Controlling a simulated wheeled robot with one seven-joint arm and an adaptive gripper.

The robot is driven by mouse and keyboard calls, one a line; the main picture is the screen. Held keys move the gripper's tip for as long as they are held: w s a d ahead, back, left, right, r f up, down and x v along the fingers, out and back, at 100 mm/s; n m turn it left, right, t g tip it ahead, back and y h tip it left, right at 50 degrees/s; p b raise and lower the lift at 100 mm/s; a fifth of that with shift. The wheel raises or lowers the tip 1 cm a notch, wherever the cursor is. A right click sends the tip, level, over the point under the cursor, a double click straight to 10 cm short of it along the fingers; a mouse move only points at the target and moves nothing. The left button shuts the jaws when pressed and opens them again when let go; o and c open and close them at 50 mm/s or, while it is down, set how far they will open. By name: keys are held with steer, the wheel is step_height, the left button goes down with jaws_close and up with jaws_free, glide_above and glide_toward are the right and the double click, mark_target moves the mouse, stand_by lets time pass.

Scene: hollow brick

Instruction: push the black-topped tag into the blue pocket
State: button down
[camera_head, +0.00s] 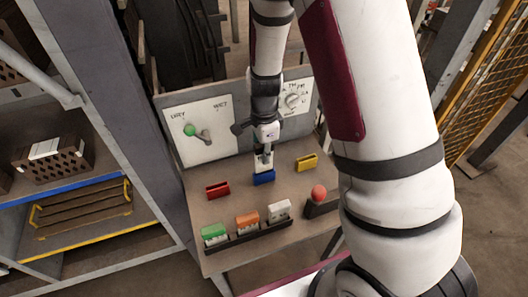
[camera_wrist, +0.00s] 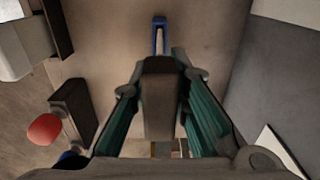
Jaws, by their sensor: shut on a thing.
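My gripper (camera_head: 264,152) points down at the tabletop, directly above the blue pocket (camera_head: 264,178). It is shut on the black-topped tag, whose dark top (camera_wrist: 165,98) fills the space between the fingers in the wrist view. The tag's pale lower part (camera_head: 262,166) shows under the fingers in the head view, right at the blue pocket. In the wrist view the blue pocket (camera_wrist: 154,36) shows just beyond the tag's top, with a pale strip between its sides. How deep the tag sits in the pocket I cannot tell.
A red pocket (camera_head: 217,190) stands to the left and a yellow pocket (camera_head: 306,162) to the right. A dark rack in front holds green (camera_head: 214,233), orange (camera_head: 247,222) and white (camera_head: 279,209) tags. A red knob (camera_head: 319,193) stands at right. A panel (camera_head: 205,133) rises behind.

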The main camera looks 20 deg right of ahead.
mark_target(264, 171)
steer(key=shift+f+b, duration=1.05)
steer(key=shift+f, duration=1.55)
stand_by(0.6)
steer(key=c, duration=1.4)
jaws_free()
steer(key=shift+c, duration=0.2)
steer(key=shift+r, duration=0.1)
step_height(264, 171, up, 12)
steer(key=shift+f, duration=0.1)
